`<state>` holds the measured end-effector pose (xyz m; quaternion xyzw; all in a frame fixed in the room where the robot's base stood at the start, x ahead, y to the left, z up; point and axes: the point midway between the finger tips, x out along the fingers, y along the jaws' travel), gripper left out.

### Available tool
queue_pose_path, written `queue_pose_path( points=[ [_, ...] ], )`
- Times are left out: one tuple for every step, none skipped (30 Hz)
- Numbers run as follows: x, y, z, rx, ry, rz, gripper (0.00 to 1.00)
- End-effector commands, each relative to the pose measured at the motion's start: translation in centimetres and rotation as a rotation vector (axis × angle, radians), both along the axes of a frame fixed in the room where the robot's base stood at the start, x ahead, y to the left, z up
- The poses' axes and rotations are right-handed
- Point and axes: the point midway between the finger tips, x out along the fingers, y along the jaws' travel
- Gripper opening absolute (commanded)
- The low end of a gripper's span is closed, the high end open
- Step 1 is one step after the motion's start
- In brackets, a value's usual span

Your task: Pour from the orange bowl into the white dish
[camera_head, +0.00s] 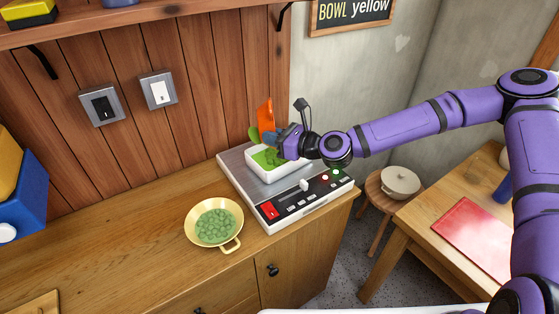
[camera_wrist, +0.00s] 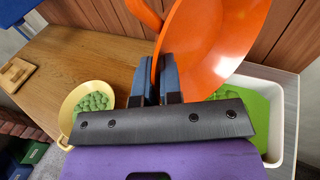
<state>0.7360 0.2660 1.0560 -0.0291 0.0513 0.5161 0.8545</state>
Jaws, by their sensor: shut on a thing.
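The orange bowl (camera_head: 265,115) is tipped steeply on its side above the white dish; its inside looks empty in the wrist view (camera_wrist: 215,45). My gripper (camera_head: 272,138) is shut on its rim; the blue fingers (camera_wrist: 168,78) pinch it in the wrist view. The white dish (camera_head: 291,174) stands on the scale below and holds a flat green mass. Its right wall also shows in the wrist view (camera_wrist: 291,115), the rest partly hidden by the bowl and gripper. A green patch (camera_head: 254,134) shows beside the bowl; I cannot tell what it is.
A grey scale (camera_head: 240,170) with a control panel carries the dish. A yellow pan (camera_head: 190,228) of green balls stands left of it on the wooden counter (camera_head: 120,230). The wooden wall (camera_head: 195,60) is close behind.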

Motion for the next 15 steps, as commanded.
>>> queue_pose_path(
  points=[
    [0.02,-0.03,0.06,0.007,0.0,0.0,0.0],
    [0.02,-0.05,0.09,0.01,0.0,0.0,0.0],
    [0.01,-0.09,0.08,0.015,0.001,0.0,0.0],
    [0.01,-0.11,0.08,0.018,0.003,0.0,0.0],
    [0.02,-0.14,0.08,0.022,0.003,0.0,0.0],
    [0.03,-0.18,0.09,0.026,0.004,0.0,0.0],
    [0.04,-0.21,0.1,0.029,0.004,0.0,0.0],
    [0.05,-0.25,0.1,0.032,0.005,0.0,0.0],
    [0.06,-0.29,0.1,0.036,0.005,-0.001,0.0],
    [0.05,-0.26,0.12,0.034,0.004,0.0,0.0],
    [0.03,-0.19,0.15,0.028,0.002,0.001,0.0],
    [-0.02,-0.02,0.18,0.014,-0.002,0.002,0.0],
    [-0.05,0.1,0.18,0.001,-0.005,0.004,0.0],
    [-0.04,0.16,0.16,-0.012,-0.007,0.002,0.0],
    [-0.05,0.28,0.11,-0.03,-0.009,0.003,0.0]
  ],
)
